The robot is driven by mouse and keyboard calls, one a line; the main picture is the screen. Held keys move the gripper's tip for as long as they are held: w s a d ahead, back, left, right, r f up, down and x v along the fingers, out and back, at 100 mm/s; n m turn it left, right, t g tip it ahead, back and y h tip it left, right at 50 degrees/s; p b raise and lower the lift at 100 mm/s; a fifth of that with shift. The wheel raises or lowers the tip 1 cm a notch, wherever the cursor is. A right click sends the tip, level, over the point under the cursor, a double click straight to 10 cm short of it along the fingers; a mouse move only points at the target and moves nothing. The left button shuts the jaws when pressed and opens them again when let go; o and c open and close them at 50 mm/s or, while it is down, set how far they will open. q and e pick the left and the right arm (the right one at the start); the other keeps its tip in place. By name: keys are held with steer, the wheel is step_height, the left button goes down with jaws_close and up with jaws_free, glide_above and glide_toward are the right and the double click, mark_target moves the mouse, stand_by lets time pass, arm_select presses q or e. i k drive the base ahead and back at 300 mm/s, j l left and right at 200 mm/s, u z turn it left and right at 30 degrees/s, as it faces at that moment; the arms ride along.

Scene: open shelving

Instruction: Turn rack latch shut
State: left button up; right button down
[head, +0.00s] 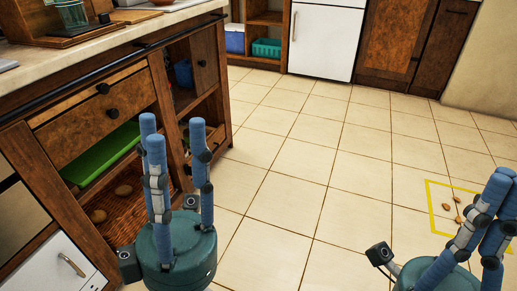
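The rack is a dark wooden kitchen unit (135,72) with open shelves, on the left. No part is clearly recognizable as its latch. Dark round knobs sit on a drawer front (75,112) and on a small door (205,62); I cannot tell if one is the latch. My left gripper (168,128) is open and empty, its blue fingers pointing up in front of the shelves and hiding part of them. My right gripper (500,180) is at the lower right, cut by the picture edge; its visible fingers look close together and hold nothing visible.
A green tray (105,153) and several brown round items lie on the unit's shelves. A white door (60,265) is below left. The tiled floor (310,165) is clear in the middle. A yellow floor outline (428,200) surrounds small brown pieces. A white appliance (325,40) stands behind.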

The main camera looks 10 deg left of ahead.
mark_target(188, 169)
steer(key=i+l, duration=0.15)
steer(key=i, duration=0.75)
steer(key=i+l, duration=0.15)
steer(key=i, duration=0.75)
steer(key=i+l+u, duration=0.15)
steer(key=i+u, duration=0.2)
steer(key=u, duration=0.15)
steer(key=i+l+u, duration=0.25)
steer(key=u, duration=0.2)
steer(key=i+l+u, duration=0.35)
steer(key=u, duration=0.15)
steer(key=i+l+u, duration=0.2)
steer(key=l+u, duration=0.25)
steer(key=i+l+u, duration=0.1)
steer(key=l+u, duration=0.85)
steer(key=l, duration=0.2)
